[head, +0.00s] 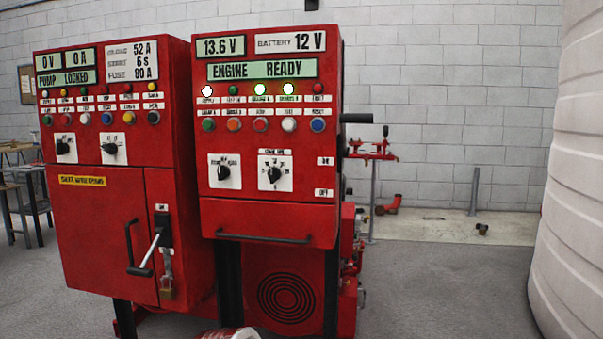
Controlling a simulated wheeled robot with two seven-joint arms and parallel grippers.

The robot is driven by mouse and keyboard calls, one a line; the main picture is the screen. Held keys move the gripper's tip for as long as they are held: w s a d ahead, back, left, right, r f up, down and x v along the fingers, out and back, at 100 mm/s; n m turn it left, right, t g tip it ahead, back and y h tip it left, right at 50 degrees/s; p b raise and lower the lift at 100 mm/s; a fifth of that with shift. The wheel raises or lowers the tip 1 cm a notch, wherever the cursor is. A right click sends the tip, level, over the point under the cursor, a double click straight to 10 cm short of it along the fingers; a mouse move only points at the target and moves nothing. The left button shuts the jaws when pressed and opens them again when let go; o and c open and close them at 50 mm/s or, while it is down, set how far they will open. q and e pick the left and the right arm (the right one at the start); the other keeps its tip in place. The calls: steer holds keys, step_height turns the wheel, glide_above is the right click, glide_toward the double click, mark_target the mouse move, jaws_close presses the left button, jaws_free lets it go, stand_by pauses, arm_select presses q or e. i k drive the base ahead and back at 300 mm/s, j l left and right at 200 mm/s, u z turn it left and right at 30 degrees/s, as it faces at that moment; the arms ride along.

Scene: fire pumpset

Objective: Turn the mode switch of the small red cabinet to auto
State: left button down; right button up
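Two red cabinets stand side by side. The right, smaller red cabinet (268,128) reads "ENGINE READY", 13.6 V and battery 12 V. Under its rows of lamps and buttons sit two black rotary switches on white plates, a left one (223,172) and a right one (273,176). Their plate lettering is too small to read, so I cannot tell which is the mode switch or what position either points to. Neither of my grippers is in view, and nothing touches the switches.
The larger red cabinet (110,203) at left reads "PUMP LOCKED" and has a door with a lever handle (151,250) and a padlock (167,275). A black bar handle (262,238) crosses the small cabinet's lower front.

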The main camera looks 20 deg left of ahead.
mark_target(224, 171)
steer(key=u, duration=1.3)
